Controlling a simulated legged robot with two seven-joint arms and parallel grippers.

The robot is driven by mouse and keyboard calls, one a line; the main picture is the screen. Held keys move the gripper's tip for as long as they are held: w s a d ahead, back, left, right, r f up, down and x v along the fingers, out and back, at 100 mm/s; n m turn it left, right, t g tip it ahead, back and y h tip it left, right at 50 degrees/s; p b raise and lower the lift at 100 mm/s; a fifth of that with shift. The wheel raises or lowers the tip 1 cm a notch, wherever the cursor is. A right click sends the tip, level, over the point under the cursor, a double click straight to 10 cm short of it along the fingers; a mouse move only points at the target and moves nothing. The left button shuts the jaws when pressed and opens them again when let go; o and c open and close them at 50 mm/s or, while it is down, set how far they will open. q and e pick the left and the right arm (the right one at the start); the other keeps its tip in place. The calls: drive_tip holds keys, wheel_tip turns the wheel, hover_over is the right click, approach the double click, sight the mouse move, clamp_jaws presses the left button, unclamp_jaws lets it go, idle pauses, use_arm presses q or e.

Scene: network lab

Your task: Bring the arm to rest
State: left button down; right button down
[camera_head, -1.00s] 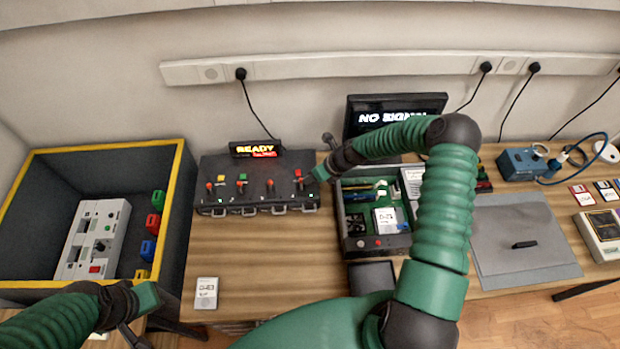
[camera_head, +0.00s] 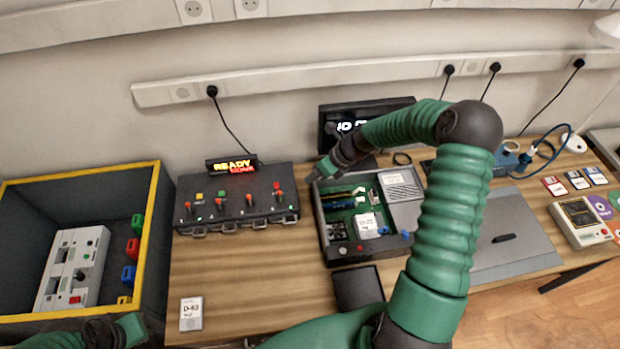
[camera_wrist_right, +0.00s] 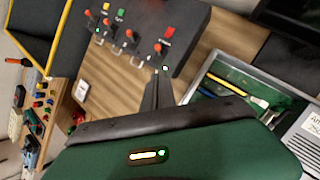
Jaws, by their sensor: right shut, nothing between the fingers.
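My right arm, green and ribbed, arches in from the lower right in the head view. Its right gripper (camera_head: 316,175) hangs in the gap between the black switch panel (camera_head: 236,203) and the open grey case (camera_head: 326,242). It is shut and empty. In the right wrist view the dark closed fingers (camera_wrist_right: 156,88) point toward the switch panel (camera_wrist_right: 178,48), with bare wood below. My left gripper (camera_head: 128,330) shows only in part at the bottom left, in front of the bin; its fingertips are hidden.
A yellow-rimmed bin (camera_head: 157,205) at left holds a grey device and coloured blocks. A monitor (camera_head: 330,118) stands behind the case. A white labelled card (camera_head: 191,314) lies at front left, a grey mat (camera_head: 525,240) at right. The wood around the card is clear.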

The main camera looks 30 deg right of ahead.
drive_tip(key=s+a+n+h+b, duration=0.1)
drive_tip(key=s+a+n, duration=0.4)
drive_tip(key=n, duration=0.6)
drive_tip(key=s+a+n+g+h+b, duration=0.1)
drive_tip(key=s+a+n+b, duration=0.3)
drive_tip(key=s+n, duration=0.3)
drive_tip(key=s+a+r+n+g+h+b, duration=0.1)
drive_tip(key=s+a+n, duration=0.5)
drive_tip(key=n, duration=0.9)
drive_tip(key=shift+h+b, duration=0.6)
drive_tip(key=shift+b, duration=0.05)
drive_tip(key=shift+a, duration=0.5)
drive_tip(key=shift+s+d, duration=0.1)
drive_tip(key=shift+d, duration=0.2)
